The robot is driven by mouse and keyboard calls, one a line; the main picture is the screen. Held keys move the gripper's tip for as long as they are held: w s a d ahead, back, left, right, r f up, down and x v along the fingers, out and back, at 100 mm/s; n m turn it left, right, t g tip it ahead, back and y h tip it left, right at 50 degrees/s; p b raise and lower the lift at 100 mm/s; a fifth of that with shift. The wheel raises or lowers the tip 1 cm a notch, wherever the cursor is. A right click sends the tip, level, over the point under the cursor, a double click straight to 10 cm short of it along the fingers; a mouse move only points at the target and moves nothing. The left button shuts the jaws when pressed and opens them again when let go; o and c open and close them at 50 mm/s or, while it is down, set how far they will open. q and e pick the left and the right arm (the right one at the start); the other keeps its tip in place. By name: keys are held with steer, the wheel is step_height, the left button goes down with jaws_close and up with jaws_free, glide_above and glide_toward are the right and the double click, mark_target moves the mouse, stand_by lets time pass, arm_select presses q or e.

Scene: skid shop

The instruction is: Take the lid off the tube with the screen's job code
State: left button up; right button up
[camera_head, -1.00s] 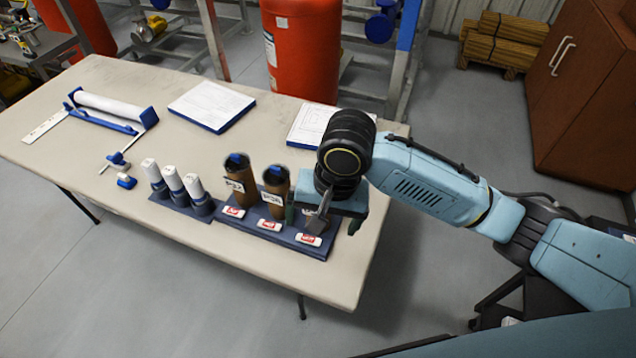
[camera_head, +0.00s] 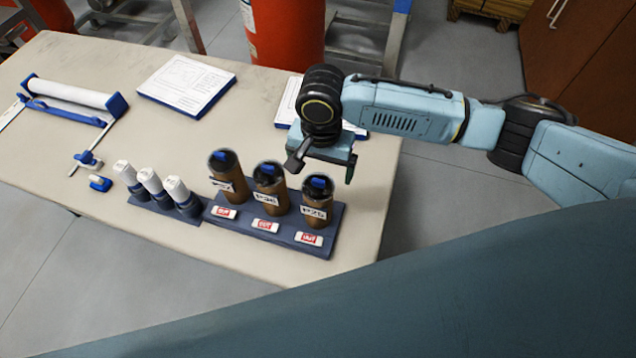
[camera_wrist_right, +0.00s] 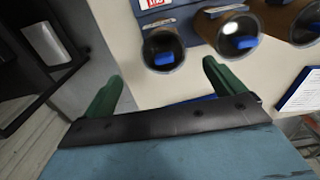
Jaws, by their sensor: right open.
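Three brown tubes stand upright in a blue rack (camera_head: 335,243) on the table: a left tube (camera_head: 229,186), a middle tube (camera_head: 270,200) and a right tube (camera_head: 316,214). Each has a dark lid with a blue tab and a white label; the codes are too small to read surely. The lids (camera_wrist_right: 163,50) also show in the right wrist view. My right gripper (camera_head: 325,165) is open and empty, above and behind the middle and right tubes, apart from them. Its green fingers (camera_wrist_right: 160,85) show in the wrist view. No screen with a job code is clearly visible. My left gripper is out of view.
White-capped bottles (camera_head: 150,181) stand in a small holder left of the rack. A paper roll holder (camera_head: 75,97) and documents (camera_head: 187,84) lie farther back. A red cylinder (camera_head: 287,30) stands behind the table.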

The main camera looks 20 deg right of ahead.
mark_target(318, 180)
steer(key=shift+a+f, duration=0.1)
steer(key=shift+f, duration=0.6)
steer(key=f, duration=0.3)
steer(key=shift+w+a+f, duration=0.1)
steer(key=shift+w+f, duration=0.15)
steer(key=shift+f, duration=0.25)
steer(key=shift+c, duration=0.4)
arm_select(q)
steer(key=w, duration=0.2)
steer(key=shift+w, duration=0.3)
arm_select(e)
steer(key=c, duration=1)
